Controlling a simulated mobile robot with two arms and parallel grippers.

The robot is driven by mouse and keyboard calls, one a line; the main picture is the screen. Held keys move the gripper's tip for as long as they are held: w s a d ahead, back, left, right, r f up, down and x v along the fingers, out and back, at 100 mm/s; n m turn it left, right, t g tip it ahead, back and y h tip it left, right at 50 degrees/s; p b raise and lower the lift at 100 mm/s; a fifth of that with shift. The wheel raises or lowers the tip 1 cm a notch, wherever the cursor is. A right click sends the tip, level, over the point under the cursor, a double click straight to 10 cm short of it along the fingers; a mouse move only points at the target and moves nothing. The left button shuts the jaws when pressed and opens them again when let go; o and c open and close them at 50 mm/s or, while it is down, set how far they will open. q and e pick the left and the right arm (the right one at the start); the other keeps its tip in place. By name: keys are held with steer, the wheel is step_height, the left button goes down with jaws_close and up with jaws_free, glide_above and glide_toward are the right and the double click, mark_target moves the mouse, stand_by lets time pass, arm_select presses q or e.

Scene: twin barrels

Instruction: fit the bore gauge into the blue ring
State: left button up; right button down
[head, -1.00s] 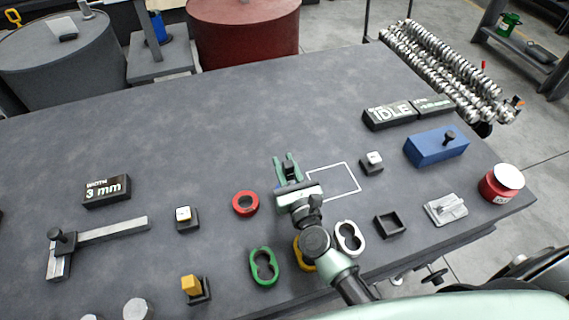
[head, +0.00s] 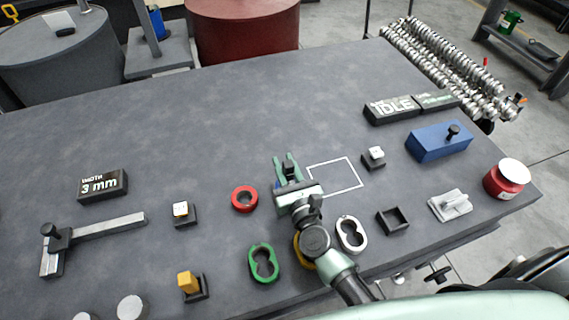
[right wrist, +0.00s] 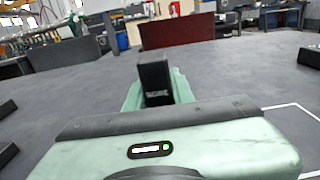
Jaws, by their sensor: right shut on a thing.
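My right gripper (head: 287,164) is over the middle of the table, beside the red ring (head: 245,199) and near a white outlined square. Its green jaws are shut on a small dark block, which I take to be the bore gauge (head: 290,170). In the right wrist view the dark block (right wrist: 155,80) stands upright between the jaws, with small pale lettering too blurred to read surely. I cannot make out a blue ring in either view. My left gripper is not in view.
A green two-lobed ring (head: 264,263) and a white one (head: 351,234) lie near the front. A yellow one (head: 300,255) is partly hidden by my arm. A blue block with a black knob (head: 438,142) stands at right. The far middle of the table is clear.

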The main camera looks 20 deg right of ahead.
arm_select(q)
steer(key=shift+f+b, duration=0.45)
arm_select(e)
steer(key=shift+f, duration=0.4)
steer(key=c, duration=1.1)
jaws_free()
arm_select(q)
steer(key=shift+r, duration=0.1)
